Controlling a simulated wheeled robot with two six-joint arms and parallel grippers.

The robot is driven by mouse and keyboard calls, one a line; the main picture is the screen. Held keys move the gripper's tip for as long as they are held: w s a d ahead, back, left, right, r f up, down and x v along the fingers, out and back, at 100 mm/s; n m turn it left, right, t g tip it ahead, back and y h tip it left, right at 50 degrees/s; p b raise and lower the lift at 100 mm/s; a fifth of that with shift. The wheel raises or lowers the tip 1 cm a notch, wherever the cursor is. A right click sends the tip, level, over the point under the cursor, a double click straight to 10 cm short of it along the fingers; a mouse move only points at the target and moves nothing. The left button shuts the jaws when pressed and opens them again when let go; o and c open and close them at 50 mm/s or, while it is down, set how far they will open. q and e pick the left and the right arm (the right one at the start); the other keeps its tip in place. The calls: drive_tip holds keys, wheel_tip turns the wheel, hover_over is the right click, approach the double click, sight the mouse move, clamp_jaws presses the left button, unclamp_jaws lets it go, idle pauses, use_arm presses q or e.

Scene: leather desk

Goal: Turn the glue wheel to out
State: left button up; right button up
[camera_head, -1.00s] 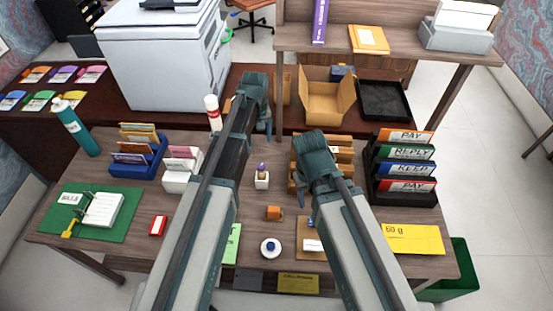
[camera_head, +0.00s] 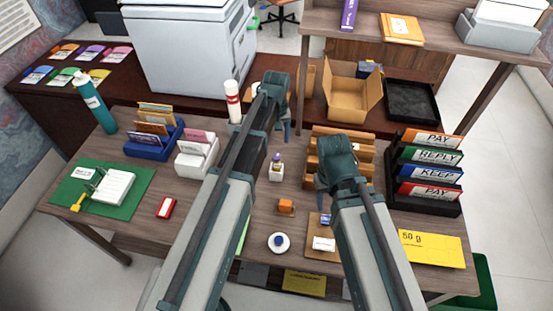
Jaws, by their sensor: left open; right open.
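A white tube with a red band, which looks like a glue stick (camera_head: 232,100), stands upright at the back of the desk; I cannot make out its wheel. A small white holder (camera_head: 276,172) with a purple-topped item stands mid-desk. A white disc with a blue knob (camera_head: 279,242) lies near the front edge; I cannot tell if it is the glue wheel. My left gripper (camera_head: 284,128) is open and empty, right of the tube and apart from it. My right gripper (camera_head: 324,198) is open, over the desk in front of the wooden sorter; its fingers are partly hidden.
A wooden sorter (camera_head: 312,158) stands behind my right gripper, with a black file rack (camera_head: 425,202) to its right. A white card box (camera_head: 196,162) and blue card box (camera_head: 150,148) stand left of my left arm. A green mat (camera_head: 135,203) lies far left.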

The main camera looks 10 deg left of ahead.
sight(276, 156)
use_arm(q)
wheel_tip(276, 156, down, 8)
drive_tip(key=b, duration=0.7)
drive_tip(key=shift+f, duration=0.25)
clamp_jaws()
